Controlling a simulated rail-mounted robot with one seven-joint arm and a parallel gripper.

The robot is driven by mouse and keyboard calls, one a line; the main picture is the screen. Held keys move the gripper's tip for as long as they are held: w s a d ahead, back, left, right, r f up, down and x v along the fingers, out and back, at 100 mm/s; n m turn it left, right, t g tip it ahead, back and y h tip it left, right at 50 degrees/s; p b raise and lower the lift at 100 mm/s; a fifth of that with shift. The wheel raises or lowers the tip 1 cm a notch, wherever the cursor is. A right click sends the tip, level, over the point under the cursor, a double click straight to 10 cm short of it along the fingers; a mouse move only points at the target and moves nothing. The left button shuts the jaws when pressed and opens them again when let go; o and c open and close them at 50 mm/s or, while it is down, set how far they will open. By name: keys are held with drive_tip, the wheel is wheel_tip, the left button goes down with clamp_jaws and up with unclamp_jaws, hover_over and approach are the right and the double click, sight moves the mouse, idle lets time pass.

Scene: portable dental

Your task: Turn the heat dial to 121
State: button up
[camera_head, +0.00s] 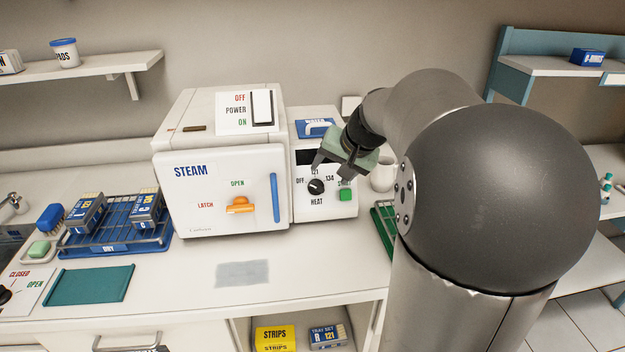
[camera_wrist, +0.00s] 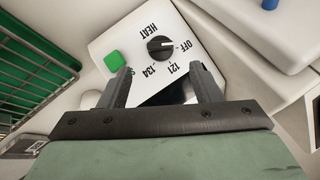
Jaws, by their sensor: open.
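The heat dial (camera_head: 316,187) is a black round knob on the white control panel of the steam unit, ringed by OFF, 121 and 134. In the wrist view the dial (camera_wrist: 160,48) shows a light pointer mark aimed toward OFF. My gripper (camera_head: 322,168) is in front of the panel, just above the dial. In the wrist view my gripper (camera_wrist: 161,76) is open, and its two fingers are apart with nothing between them. The dial lies just beyond the fingertips, which do not appear to touch it.
A green start button (camera_head: 345,195) sits right of the dial. The steam unit (camera_head: 222,190) with its orange latch (camera_head: 240,205) and blue handle stands left. A white mug (camera_head: 383,175) and a green rack (camera_head: 382,228) are at the right. The counter in front is mostly clear.

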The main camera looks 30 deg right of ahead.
sight(319, 186)
drive_tip(key=x, duration=0.8)
drive_tip(key=c, duration=1)
